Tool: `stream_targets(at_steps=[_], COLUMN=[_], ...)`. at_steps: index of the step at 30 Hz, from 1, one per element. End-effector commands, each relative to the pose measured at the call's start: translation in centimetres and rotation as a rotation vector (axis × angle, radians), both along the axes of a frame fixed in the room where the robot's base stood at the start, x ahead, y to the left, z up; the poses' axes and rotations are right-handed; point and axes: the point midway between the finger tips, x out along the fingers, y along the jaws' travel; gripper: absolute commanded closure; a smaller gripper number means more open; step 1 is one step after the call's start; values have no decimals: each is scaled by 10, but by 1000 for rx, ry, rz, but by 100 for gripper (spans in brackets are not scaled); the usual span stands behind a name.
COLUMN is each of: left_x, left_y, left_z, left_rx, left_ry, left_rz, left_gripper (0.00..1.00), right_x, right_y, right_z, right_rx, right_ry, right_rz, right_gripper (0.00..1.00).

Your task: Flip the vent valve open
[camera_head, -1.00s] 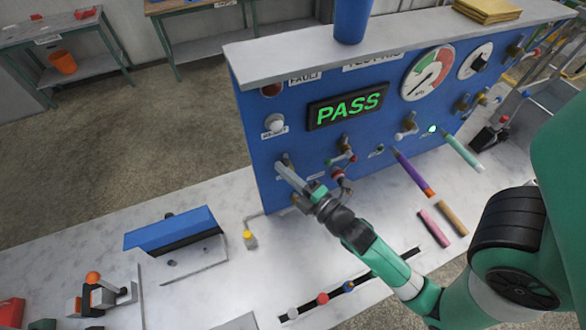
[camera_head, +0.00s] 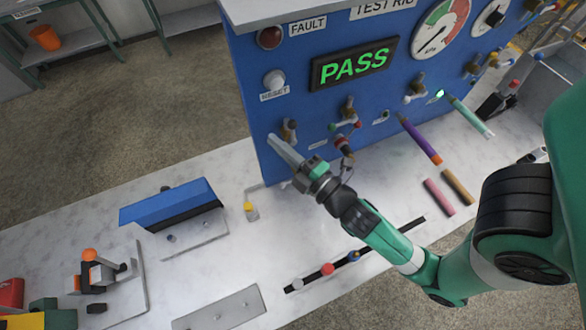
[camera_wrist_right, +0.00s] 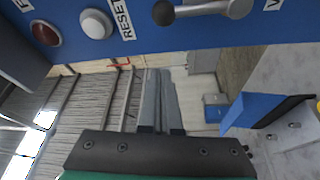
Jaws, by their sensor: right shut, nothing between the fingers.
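A small brass-bodied valve (camera_head: 288,132) with a grey lever sits on the blue panel, below the white RESET button. In the right wrist view its grey lever (camera_wrist_right: 205,9) ends in a dark knob toward the RESET button. A label beginning with V is cut off beside it; I cannot read the rest. My right gripper (camera_head: 273,140) is shut and empty, its fingertips just left of and in front of this valve. In the wrist view the shut fingers (camera_wrist_right: 158,78) appear clear of the lever. My left gripper is not in view.
The panel (camera_head: 262,95) carries a lit PASS display (camera_head: 353,65), a gauge (camera_head: 440,27) and several other valves. A blue-topped block (camera_head: 170,203) stands on the pale bench to the left. The bench front holds a slotted strip (camera_head: 355,256).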

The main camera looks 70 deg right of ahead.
Motion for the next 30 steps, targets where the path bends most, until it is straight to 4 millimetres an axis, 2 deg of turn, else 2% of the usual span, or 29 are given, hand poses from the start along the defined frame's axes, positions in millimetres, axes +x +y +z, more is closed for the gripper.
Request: stream_targets(at_steps=[2,6,10,18,30], left_x=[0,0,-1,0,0], left_y=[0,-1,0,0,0], left_z=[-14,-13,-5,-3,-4], left_rx=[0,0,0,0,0], left_ry=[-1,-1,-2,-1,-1], left_rz=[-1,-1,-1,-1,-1], left_gripper=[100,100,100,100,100], right_x=[-22,-49,-59,-69,-66], right_y=[12,24,29,32,32], right_z=[-9,-5,-5,-4,-2], right_rx=[0,-2,2,0,0], right_ry=[6,6,10,0,-11], right_rz=[5,6,1,1,1], right_gripper=[100,100,100,100,100])
